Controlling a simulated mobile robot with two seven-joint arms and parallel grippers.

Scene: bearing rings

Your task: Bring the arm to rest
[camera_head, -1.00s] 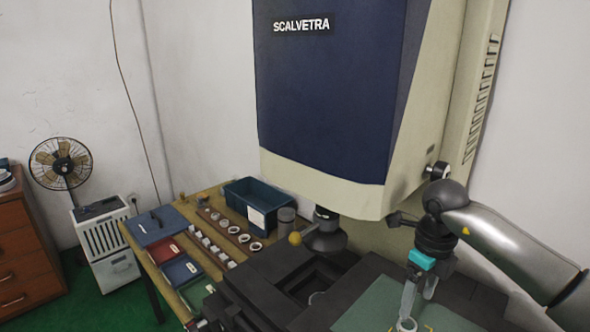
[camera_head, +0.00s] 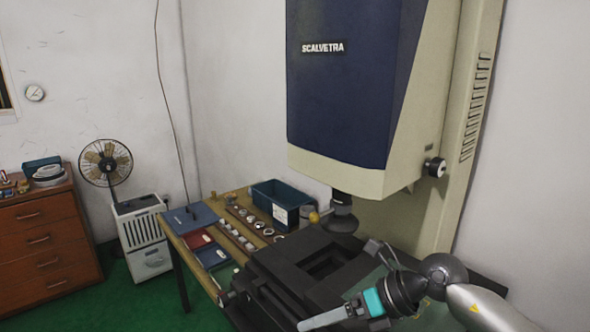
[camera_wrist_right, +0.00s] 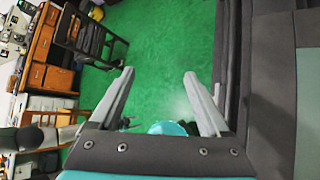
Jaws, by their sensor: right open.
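My right arm (camera_head: 480,304) comes in from the lower right. Its gripper (camera_head: 306,324) points left and slightly down, over the front of the dark machine stage (camera_head: 275,262). The gripper is open and empty. My left gripper is out of view.
The tall SCALVETRA machine (camera_head: 345,90) stands behind the stage, its dark lens (camera_head: 342,217) hanging above it. A wooden table (camera_head: 178,240) carries rings, trays and a blue bin (camera_head: 268,200). A fan (camera_head: 106,162) and drawers (camera_head: 45,245) stand left.

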